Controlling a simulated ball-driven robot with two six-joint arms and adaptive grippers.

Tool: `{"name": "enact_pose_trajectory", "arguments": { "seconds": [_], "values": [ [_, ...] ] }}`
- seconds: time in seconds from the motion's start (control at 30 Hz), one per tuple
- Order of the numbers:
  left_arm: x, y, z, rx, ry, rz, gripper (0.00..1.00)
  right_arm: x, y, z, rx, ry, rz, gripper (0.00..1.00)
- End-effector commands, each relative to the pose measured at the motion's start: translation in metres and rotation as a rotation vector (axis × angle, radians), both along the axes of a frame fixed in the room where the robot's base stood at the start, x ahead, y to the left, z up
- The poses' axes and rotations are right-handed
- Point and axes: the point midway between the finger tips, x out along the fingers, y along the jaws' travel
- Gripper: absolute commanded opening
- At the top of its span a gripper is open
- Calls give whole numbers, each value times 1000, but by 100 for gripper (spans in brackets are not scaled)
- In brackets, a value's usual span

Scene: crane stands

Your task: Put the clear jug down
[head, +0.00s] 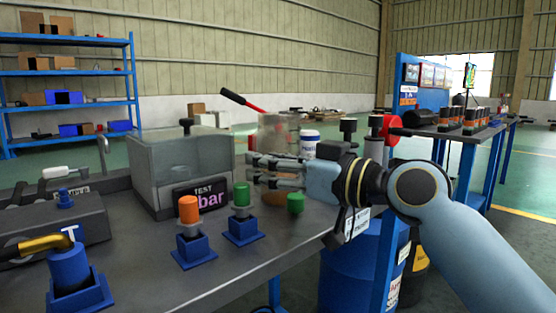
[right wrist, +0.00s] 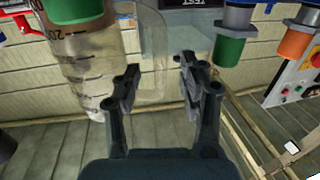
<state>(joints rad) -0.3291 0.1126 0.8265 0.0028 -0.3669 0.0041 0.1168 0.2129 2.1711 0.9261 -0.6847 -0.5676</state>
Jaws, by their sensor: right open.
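The clear jug (head: 275,130) stands upright at the bench, partly hidden behind my right gripper in the head view. Its lower part looks brownish. In the right wrist view the jug (right wrist: 92,75) is upside down in the picture, with dark graduation marks, and its clear handle (right wrist: 153,55) shows between my fingertips. My right gripper (head: 252,171) is open, its fingers pointing left across the front of the jug; it also shows in the right wrist view (right wrist: 158,75). Whether a finger touches the handle I cannot tell. My left gripper is out of view.
The grey bench (head: 230,275) carries a clear-walled test box (head: 180,165) left of the jug. A white tub (head: 310,143) is behind. A blue drum (head: 348,280) stands beside the bench.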

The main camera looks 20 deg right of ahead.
Motion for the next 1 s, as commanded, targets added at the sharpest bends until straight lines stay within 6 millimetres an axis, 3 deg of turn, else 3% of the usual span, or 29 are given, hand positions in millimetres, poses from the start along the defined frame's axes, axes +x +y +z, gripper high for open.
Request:
{"name": "enact_pose_trajectory", "arguments": {
  "seconds": [0.13, 0.37, 0.7, 1.0],
  "values": [
    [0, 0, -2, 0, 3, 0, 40, 14, 8, -2, 1, 2, -1, 42],
    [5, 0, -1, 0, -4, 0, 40, 16, 9, -2, -2, 2, 0, 42],
    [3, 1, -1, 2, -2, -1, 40, 15, 9, -2, -2, 3, -1, 0],
    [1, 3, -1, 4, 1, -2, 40, 15, 9, -2, -2, 3, -1, 0]
  ]
}}
